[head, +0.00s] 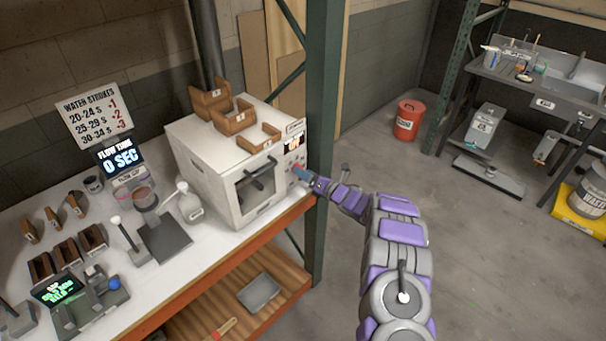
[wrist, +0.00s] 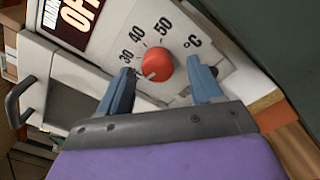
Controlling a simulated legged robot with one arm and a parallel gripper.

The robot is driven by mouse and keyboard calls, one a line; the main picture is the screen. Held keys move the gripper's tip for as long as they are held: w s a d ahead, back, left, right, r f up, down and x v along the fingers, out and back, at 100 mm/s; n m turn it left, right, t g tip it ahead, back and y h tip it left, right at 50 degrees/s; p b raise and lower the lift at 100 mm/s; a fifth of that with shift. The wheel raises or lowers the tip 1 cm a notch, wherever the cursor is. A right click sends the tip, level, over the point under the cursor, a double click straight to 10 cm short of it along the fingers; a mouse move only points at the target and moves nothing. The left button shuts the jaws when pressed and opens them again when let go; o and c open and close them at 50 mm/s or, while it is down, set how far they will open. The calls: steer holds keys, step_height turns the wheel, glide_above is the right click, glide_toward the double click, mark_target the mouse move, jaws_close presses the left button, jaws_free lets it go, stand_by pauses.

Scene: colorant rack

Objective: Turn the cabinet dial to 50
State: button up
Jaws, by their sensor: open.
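The white cabinet (head: 226,165) stands on the bench in the head view, with its control panel on the right of its front. Its red dial (wrist: 158,68) shows in the wrist view, with the marks 30, 40, 50 and °C around it. The display (wrist: 77,14) above reads OFF in part. I cannot tell which mark the dial points to. My gripper (wrist: 164,80) is open, with one blue finger on each side of the dial. I cannot tell whether the fingers touch it. In the head view my gripper (head: 303,174) is at the panel.
Brown bins (head: 233,115) sit on top of the cabinet. A green rack post (head: 324,130) stands just right of the cabinet. The orange bench edge (head: 250,242) runs below.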

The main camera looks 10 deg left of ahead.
steer(key=shift+w+a, duration=0.45)
steer(key=shift+a, duration=0.1)
steer(key=shift+c, duration=0.2)
steer(key=c, duration=1)
